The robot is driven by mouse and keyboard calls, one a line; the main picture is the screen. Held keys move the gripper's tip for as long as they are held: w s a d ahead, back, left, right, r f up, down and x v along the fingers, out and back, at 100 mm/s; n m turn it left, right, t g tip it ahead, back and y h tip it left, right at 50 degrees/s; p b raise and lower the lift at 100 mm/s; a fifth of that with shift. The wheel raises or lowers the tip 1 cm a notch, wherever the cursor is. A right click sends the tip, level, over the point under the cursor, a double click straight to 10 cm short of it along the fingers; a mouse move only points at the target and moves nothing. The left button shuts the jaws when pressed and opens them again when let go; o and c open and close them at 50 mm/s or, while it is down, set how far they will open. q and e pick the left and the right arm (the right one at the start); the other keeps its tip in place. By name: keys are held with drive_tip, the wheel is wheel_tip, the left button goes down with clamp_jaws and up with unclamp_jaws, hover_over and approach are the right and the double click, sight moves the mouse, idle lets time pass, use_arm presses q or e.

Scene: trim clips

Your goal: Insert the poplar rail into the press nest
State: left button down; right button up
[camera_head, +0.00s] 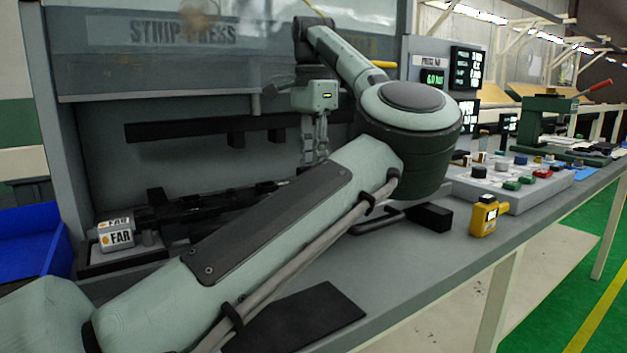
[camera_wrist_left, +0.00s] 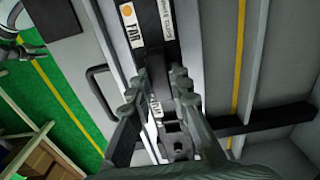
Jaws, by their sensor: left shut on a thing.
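My left arm crosses the head view, and its gripper (camera_head: 315,150) points down in front of the press, fingers close together. In the left wrist view the fingers (camera_wrist_left: 158,90) are shut on a dark, narrow piece that I take to be the poplar rail (camera_wrist_left: 176,142); fingers hide much of it. The press nest (camera_head: 117,238) shows at the left of the head view as a block labelled FAR on a dark base. A dark strip with clip-like parts (camera_head: 205,207) runs right from it, partly behind my arm. I cannot tell whether the rail touches the nest. My right gripper is not in view.
A black bar (camera_head: 215,130) spans the press above the nest. A blue bin (camera_head: 30,245) stands at left. On the bench are a black block (camera_head: 430,217), a yellow device (camera_head: 485,217) and a grey button panel (camera_head: 515,190).

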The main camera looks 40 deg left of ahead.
use_arm(q)
drive_tip(key=shift+f, duration=1.45)
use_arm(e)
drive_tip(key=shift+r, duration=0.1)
use_arm(q)
drive_tip(key=shift+f, duration=0.1)
drive_tip(key=c, duration=1.4)
unclamp_jaws()
drive_tip(key=shift+f, duration=0.1)
wheel_tip(320, 180, up, 7)
drive_tip(key=shift+f+p, duration=0.2)
drive_tip(key=shift+p, duration=0.1)
wheel_tip(320, 180, up, 5)
drive_tip(key=shift+r+p, duration=0.1)
drive_tip(key=shift+p, duration=0.65)
drive_tip(key=shift+r, duration=0.3)
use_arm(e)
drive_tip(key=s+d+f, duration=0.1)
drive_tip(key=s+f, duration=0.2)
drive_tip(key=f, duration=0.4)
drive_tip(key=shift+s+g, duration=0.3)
